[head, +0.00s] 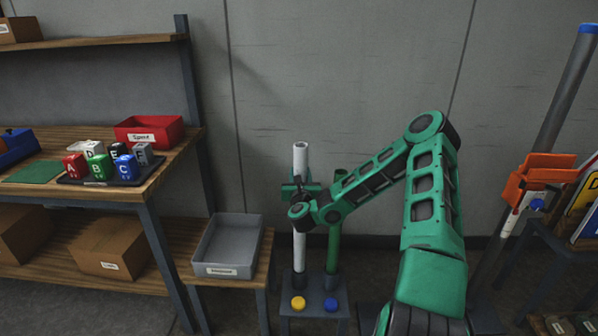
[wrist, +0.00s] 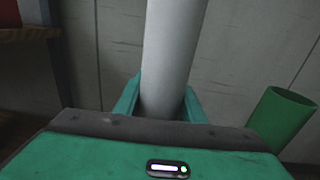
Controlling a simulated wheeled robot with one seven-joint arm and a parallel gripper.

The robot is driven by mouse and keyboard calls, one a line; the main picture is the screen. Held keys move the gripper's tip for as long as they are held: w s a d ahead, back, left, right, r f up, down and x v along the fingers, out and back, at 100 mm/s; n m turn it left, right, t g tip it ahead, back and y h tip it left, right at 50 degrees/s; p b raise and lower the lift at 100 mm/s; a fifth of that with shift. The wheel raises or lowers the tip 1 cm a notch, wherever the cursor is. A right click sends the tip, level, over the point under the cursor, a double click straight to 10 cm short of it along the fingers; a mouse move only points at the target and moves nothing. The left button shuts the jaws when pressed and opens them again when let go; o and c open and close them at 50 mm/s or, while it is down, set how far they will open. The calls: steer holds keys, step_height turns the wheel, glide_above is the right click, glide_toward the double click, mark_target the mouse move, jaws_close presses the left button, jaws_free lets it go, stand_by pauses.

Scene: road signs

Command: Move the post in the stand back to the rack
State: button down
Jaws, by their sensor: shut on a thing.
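A white post (head: 299,250) stands upright at the low rack (head: 316,315), its lower end at a dark socket. I cannot tell how deep it sits. My gripper (head: 300,190) is shut around the post's upper part, with the top end rising above the fingers. In the wrist view, the post (wrist: 172,45) runs up between the two green fingers of my gripper (wrist: 162,100). A shorter green post (head: 334,245) stands in the socket to its right, and its open top shows in the wrist view (wrist: 285,118). At the far right, an orange clamp stand (head: 540,178) holds a tilted grey pole (head: 565,95).
A grey bin (head: 228,246) stands on a small table left of the rack. Yellow (head: 298,303) and blue (head: 331,305) caps lie at the rack's front. A wooden workbench (head: 165,165) with lettered blocks and a red bin (head: 150,131) fills the left. A wall is behind.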

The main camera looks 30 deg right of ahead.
step_height(320, 180, down, 9)
steer(key=shift+f, duration=0.2)
stand_by(0.9)
steer(key=shift+f, duration=0.15)
stand_by(0.5)
steer(key=c, duration=1.1)
jaws_free()
steer(key=shift+s, duration=0.1)
steer(key=v, duration=1)
steer(key=shift+s+a, duration=0.25)
